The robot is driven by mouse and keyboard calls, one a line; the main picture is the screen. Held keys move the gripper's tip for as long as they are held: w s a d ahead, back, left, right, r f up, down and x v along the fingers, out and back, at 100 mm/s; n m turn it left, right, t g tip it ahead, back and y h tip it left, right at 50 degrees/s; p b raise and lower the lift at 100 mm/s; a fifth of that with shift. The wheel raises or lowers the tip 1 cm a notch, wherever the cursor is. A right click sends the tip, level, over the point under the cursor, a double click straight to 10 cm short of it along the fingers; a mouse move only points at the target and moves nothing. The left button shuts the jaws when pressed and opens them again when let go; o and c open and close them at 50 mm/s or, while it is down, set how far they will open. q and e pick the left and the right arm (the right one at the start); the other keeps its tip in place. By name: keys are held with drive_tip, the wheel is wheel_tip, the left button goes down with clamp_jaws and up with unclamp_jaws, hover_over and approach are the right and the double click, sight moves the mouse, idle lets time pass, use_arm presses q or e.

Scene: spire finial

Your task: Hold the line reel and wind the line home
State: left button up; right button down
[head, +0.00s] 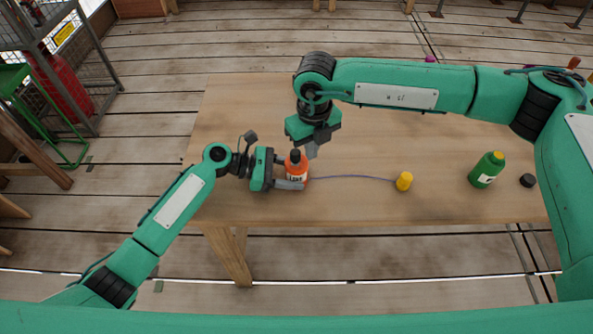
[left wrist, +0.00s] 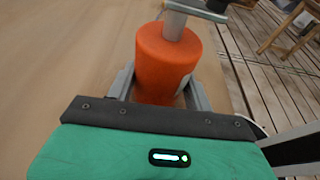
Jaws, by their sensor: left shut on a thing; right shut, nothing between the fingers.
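A thin purple line (head: 350,177) runs right across the table from the reel to a small yellow piece (head: 404,181). My right gripper (head: 312,150) is shut and empty, pointing down close beside the reel's top. In the left wrist view a grey part hides the top's middle; I cannot tell whether it touches.
A green bottle (head: 486,170) with a yellow cap and a black disc (head: 527,181) stand at the right of the wooden table (head: 240,105). The table between the yellow piece and reel is clear except for the line. A red cylinder (head: 65,90) stands in a rack at far left.

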drive_tip(key=shift+s+a, duration=0.1)
drive_tip(key=shift+a, duration=0.1)
drive_tip(key=shift+s+a, duration=0.1)
drive_tip(key=shift+a, duration=0.25)
